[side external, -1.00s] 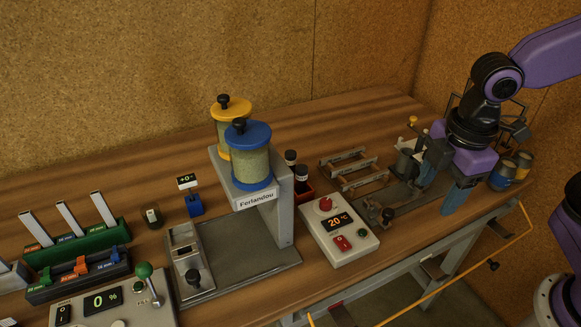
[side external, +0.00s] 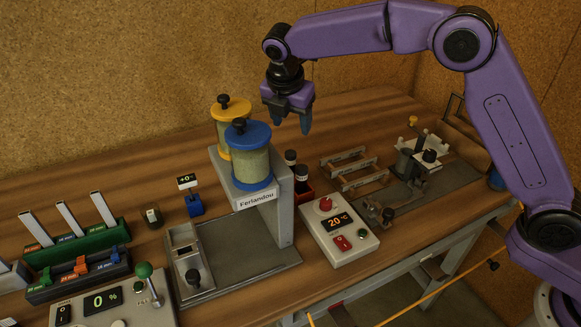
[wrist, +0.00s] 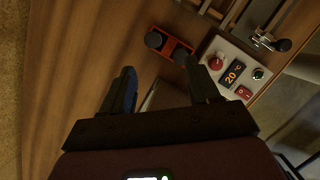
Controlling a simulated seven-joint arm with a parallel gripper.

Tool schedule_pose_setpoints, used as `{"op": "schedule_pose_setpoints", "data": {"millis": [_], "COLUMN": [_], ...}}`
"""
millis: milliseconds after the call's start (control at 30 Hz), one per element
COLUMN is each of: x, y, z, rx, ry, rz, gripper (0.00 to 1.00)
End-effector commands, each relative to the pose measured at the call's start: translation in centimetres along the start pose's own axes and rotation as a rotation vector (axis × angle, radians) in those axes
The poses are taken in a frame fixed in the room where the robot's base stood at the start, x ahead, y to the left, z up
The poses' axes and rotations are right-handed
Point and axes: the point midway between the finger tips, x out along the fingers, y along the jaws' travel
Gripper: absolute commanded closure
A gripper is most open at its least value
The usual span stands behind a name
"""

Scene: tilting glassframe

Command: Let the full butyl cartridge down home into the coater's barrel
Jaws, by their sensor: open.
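My gripper (side external: 293,128) hangs over the table behind the blue-lidded dispenser, fingers pointing down. In the wrist view my gripper (wrist: 163,88) is open, with nothing held between its two fingers. The coater (side external: 413,165) stands on a dark plate at the right, well away from the gripper. It has a grey upright barrel (side external: 404,166) and a black part with a pale plate (side external: 430,156) beside it. A blue can (side external: 495,180) at the right edge is mostly hidden behind my arm. I cannot tell which thing is the full butyl cartridge, or whether the barrel holds it.
A red holder (wrist: 173,45) with two dark-capped jars lies ahead of the fingers. The "Ferlandou" stand (side external: 255,197) carries the blue-lidded (side external: 249,163) and yellow-lidded (side external: 222,127) jars. A 20 °C control box (side external: 340,232) sits at the front. The back of the table is clear.

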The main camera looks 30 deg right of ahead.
Motion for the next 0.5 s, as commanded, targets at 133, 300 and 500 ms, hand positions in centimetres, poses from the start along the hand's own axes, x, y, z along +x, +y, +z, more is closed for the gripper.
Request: {"op": "schedule_pose_setpoints", "data": {"millis": [133, 300, 500], "x": [1.3, 2.0, 4.3], "y": [1.5, 2.0, 1.8], "z": [1.1, 1.6, 0.9], "rx": [-0.077, -0.119, -0.123], "ry": [-0.03, -0.045, -0.045], "rz": [-0.014, -0.022, -0.027], "gripper": [0.39, 0.39, 0.39]}}
